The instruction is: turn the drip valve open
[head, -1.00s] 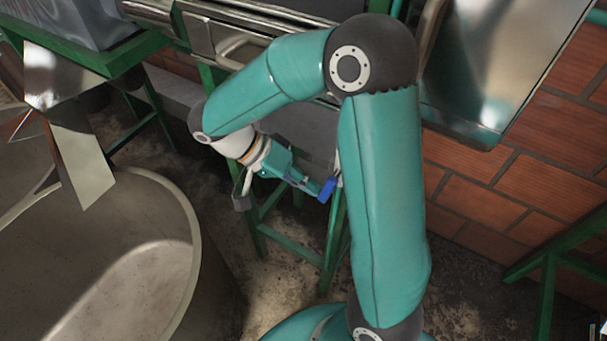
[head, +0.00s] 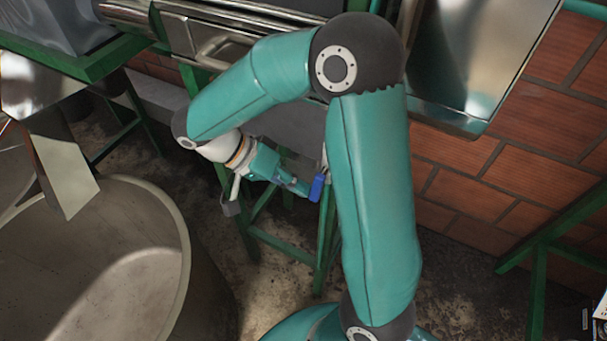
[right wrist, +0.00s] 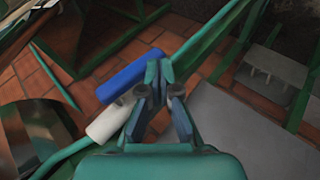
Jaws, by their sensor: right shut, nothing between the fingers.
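The drip valve shows as a blue handle (head: 317,188) beside a green stand leg in the head view. In the right wrist view the blue handle (right wrist: 130,78) lies just left of my fingertips, with a white pipe piece (right wrist: 108,122) below it. My right gripper (head: 303,188) reaches in from the left, its tips close beside the handle. In the right wrist view my right gripper (right wrist: 158,75) is shut and empty. I cannot tell whether its fingers touch the handle. The valve body is mostly hidden by my right arm. My left gripper is out of view.
A large round vat (head: 178,240) fills the lower left. A green stand (head: 285,247) rises around the valve. A brick wall (head: 460,170) and a metal panel (head: 470,55) stand at right. Bare dark floor (head: 275,290) lies below the gripper.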

